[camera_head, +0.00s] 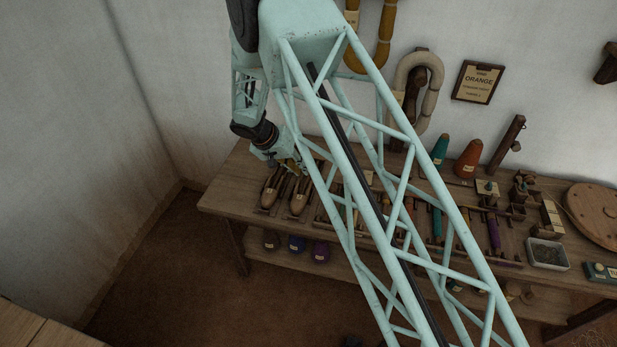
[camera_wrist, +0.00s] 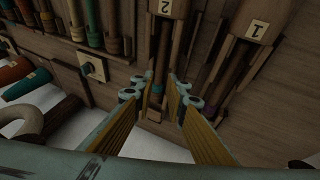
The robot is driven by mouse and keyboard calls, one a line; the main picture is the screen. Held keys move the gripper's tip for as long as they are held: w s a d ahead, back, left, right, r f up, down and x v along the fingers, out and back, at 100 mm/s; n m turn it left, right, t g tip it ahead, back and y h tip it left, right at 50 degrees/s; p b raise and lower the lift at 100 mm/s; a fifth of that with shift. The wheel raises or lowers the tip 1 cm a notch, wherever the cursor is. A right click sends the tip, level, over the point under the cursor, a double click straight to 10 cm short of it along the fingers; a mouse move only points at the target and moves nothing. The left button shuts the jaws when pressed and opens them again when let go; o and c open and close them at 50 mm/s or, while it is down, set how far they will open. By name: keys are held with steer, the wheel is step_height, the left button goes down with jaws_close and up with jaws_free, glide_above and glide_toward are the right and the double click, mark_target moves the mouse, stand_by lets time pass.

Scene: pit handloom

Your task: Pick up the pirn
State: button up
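In the wrist view my gripper (camera_wrist: 168,92) is open, with yellow pads on both fingers. The narrow end of a brown wooden shuttle (camera_wrist: 163,45), labelled 2, lies between and beyond the fingertips. A slim piece with a teal band (camera_wrist: 158,89), perhaps a pirn, shows there; contact cannot be told. A second shuttle (camera_wrist: 235,60), labelled 1, lies to the right. Several coloured pirns (camera_wrist: 93,22) lie in a row at upper left. In the head view my gripper (camera_head: 289,164) is above the shuttles (camera_head: 299,196) at the table's left end, partly hidden by my arm.
The wooden table (camera_head: 222,196) stands along the wall. Orange (camera_head: 468,158) and teal (camera_head: 440,150) cones stand at its back. A clear tray (camera_head: 546,254) and round wooden disc (camera_head: 596,212) are at the right. Dark balls (camera_head: 297,243) sit on the lower shelf. Floor at left is clear.

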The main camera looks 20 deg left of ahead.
mark_target(306, 177)
steer(key=shift+b+x, duration=0.55)
steer(key=shift+x, duration=2)
steer(key=shift+w+d, duration=0.1)
steer(key=shift+c, duration=0.4)
steer(key=c, duration=0.3)
steer(key=shift+c, duration=0.2)
steer(key=shift+r, duration=0.15)
steer(key=shift+r+p, duration=0.45)
steer(key=shift+r, duration=1.25)
steer(key=s+d, duration=0.3)
steer(key=s, duration=0.1)
steer(key=s+d+r, duration=0.1)
steer(key=s+d, duration=0.1)
steer(key=s, duration=0.3)
steer(key=s+d, duration=0.3)
steer(key=s, duration=0.1)
steer(key=shift+s+d+r, duration=0.15)
steer(key=shift+d+r, duration=0.05)
steer(key=shift+d, duration=0.15)
steer(key=shift+d, duration=0.1)
